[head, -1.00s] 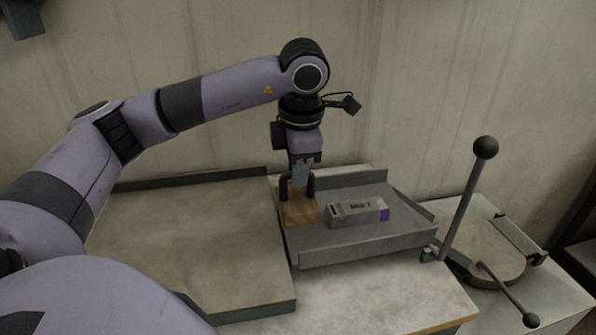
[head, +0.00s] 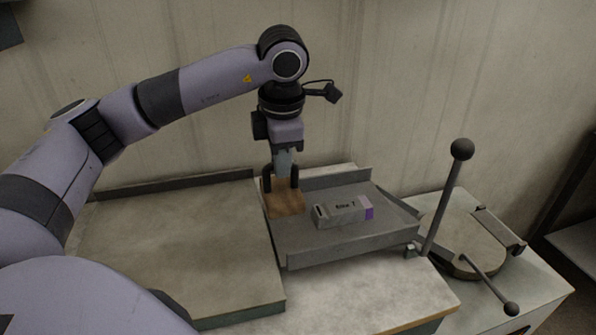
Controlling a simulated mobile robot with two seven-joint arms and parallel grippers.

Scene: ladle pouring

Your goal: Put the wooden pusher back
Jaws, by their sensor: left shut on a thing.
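The wooden pusher (head: 285,204) is a flat brown board at the left end of the grey metal tray (head: 340,250). My left gripper (head: 281,184) points down and is shut on the pusher's upper part, so its fingers hide some of it. The pusher stands close to the tray floor; I cannot tell whether it touches. My right gripper is not in view.
A flat board (head: 180,250) lies left of the tray. A ball-topped lever (head: 448,200) rises at the right, beside a round plate (head: 470,247).

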